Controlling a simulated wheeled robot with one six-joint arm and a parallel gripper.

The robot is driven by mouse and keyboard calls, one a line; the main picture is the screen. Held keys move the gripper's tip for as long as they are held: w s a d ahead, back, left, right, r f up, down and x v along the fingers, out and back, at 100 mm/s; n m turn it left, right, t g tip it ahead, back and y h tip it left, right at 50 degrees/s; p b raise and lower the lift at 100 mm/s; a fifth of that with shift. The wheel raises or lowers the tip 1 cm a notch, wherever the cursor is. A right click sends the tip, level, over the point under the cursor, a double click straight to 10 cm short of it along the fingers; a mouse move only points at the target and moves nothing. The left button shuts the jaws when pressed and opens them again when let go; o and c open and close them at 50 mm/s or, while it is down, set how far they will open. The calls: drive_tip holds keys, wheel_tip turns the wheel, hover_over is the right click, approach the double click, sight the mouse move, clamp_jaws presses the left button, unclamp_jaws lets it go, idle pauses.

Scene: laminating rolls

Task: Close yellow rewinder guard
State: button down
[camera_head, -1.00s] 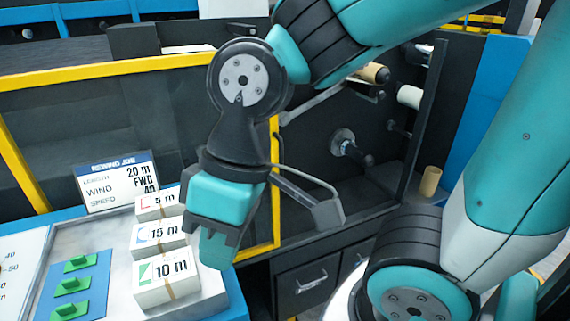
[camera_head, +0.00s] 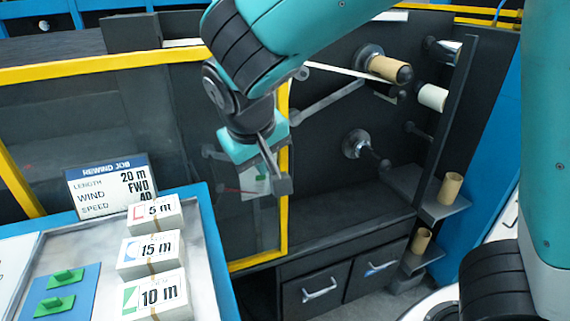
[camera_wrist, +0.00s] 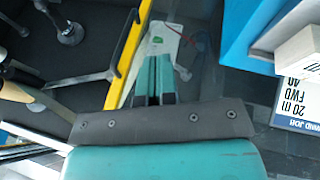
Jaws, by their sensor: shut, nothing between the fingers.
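The yellow-framed rewinder guard (camera_head: 100,67) is a see-through panel covering the left part of the dark machine. Its right upright stands near the middle, and the bay to its right is uncovered. The upright also shows in the wrist view (camera_wrist: 124,55), running slantwise just left of my fingers. My gripper (camera_wrist: 155,62) is shut with nothing between its fingers. In the head view my gripper's teal body is in front of the guard, just left of the upright, and hides part of it; the fingertips are hidden there. I cannot tell whether the fingers touch the guard.
The open bay holds a brown-cored spindle (camera_head: 388,68), a white roll (camera_head: 432,97) and a lower spindle (camera_head: 358,145). Cardboard cores (camera_head: 450,188) stand on shelves at right. At front left are labelled card stacks (camera_head: 150,252) and a job sign (camera_head: 110,185). Drawers (camera_head: 318,290) sit below.

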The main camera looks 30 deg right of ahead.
drive_tip(key=w+m+t+h, duration=0.1)
drive_tip(key=w+h, duration=0.1)
drive_tip(key=w, duration=0.1)
approach(282, 163)
wheel_tip(282, 163, down, 4)
drive_tip(key=s+a, duration=0.2)
drive_tip(key=a, duration=0.1)
drive_tip(key=shift+m, duration=0.3)
drive_tip(key=shift+w+d+f+p, duration=0.1)
drive_tip(key=shift+w+d+p, duration=0.1)
drive_tip(key=shift+d, duration=0.6)
drive_tip(key=shift+w+d+f+p, duration=0.15)
drive_tip(key=shift+d+p, duration=0.1)
drive_tip(key=shift+d, duration=0.5)
drive_tip(key=shift+w+d+f+p, duration=0.1)
drive_tip(key=shift+w+d+p, duration=0.1)
drive_tip(key=shift+d, duration=0.6)
